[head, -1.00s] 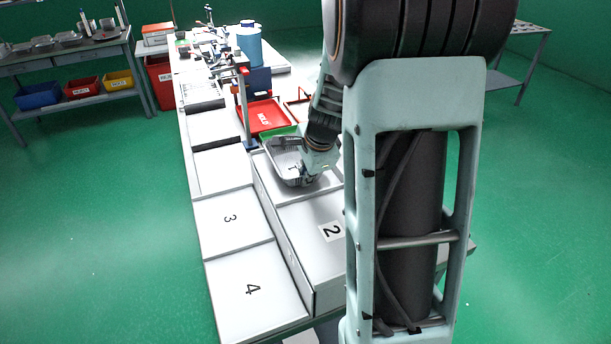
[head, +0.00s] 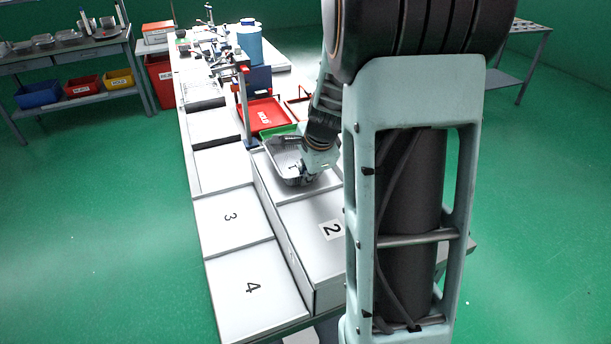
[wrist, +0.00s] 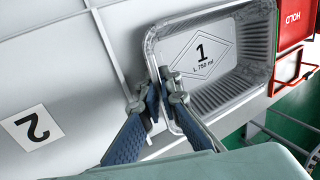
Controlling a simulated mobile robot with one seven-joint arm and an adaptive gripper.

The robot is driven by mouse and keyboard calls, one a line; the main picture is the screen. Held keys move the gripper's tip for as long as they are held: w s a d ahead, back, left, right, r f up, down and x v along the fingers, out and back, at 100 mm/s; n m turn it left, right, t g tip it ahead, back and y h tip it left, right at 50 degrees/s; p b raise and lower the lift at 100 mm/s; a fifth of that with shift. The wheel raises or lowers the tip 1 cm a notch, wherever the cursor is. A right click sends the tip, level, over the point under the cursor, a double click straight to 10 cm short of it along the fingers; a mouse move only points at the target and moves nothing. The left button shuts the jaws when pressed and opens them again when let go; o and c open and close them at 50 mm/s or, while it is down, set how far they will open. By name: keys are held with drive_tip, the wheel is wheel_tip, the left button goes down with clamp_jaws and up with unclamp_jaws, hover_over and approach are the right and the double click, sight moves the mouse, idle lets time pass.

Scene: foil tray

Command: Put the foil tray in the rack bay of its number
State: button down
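The foil tray (wrist: 235,92) is a silver rectangular tray, open at the top, with ribbed walls. A printed 1 in a diamond and "L 750 ml" show on its floor. It also shows in the head view (head: 284,154), over the rack's far bay beyond bay 2. My gripper (wrist: 160,97) has one finger on each side of the tray's near wall, shut on it. In the head view my gripper (head: 305,171) is at the tray's near right corner, partly hidden. I cannot tell whether the tray touches the bay floor. The rack (head: 310,225) is white; its 2 label (wrist: 32,126) lies to the left in the wrist view.
Bays 3 (head: 228,198) and 4 (head: 245,300) are empty on the left, behind a long low divider. A red HOLD tray (head: 264,116) stands just beyond the foil tray. A post (head: 245,110) rises near the tray's far left. Bay 2 is clear where visible.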

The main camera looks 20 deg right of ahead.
drive_tip(key=shift+f, duration=0.3)
drive_tip(key=c, duration=2.1)
unclamp_jaws()
drive_tip(key=v, duration=1.2)
